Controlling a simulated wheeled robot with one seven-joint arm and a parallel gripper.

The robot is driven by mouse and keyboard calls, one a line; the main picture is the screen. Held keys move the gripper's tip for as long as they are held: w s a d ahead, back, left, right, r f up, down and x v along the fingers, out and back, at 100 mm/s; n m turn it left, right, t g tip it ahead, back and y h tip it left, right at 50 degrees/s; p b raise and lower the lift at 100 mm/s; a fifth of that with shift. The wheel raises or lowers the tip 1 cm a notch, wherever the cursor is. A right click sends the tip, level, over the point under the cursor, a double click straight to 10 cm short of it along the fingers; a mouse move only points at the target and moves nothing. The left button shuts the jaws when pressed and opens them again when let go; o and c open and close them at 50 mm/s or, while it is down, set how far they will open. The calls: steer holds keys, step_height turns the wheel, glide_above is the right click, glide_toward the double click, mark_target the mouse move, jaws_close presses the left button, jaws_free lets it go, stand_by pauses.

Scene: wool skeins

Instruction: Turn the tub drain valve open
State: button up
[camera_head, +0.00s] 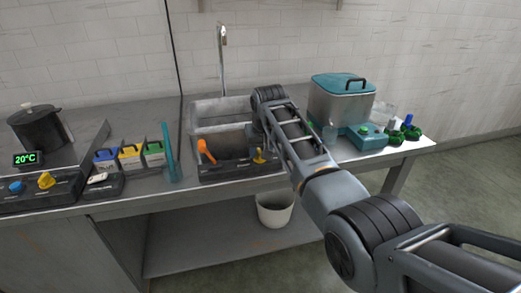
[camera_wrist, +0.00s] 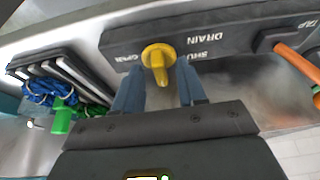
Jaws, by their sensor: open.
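The yellow drain valve (camera_head: 259,156) is on the dark panel (camera_head: 222,172) at the front of the sink. In the wrist view the valve (camera_wrist: 157,56) sits by the word DRAIN, between the OPEN and SHUT labels; its lever points toward my gripper. My gripper (camera_wrist: 160,84) is open, its blue fingers on either side of the lever. I cannot tell whether they touch it. In the head view my arm hides the fingers. The sink tub (camera_head: 222,142) lies behind the panel.
The orange tap lever (camera_head: 206,150) is beside the valve; it also shows in the wrist view (camera_wrist: 298,66). A teal-lidded tank (camera_head: 340,100) and blue-green skeins (camera_head: 410,130) are on the right. Jugs (camera_head: 130,155) and a pot (camera_head: 38,127) are on the left. A white bucket (camera_head: 275,212) stands below.

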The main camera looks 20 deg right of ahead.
steer(key=shift+c, duration=0.2)
jaws_close()
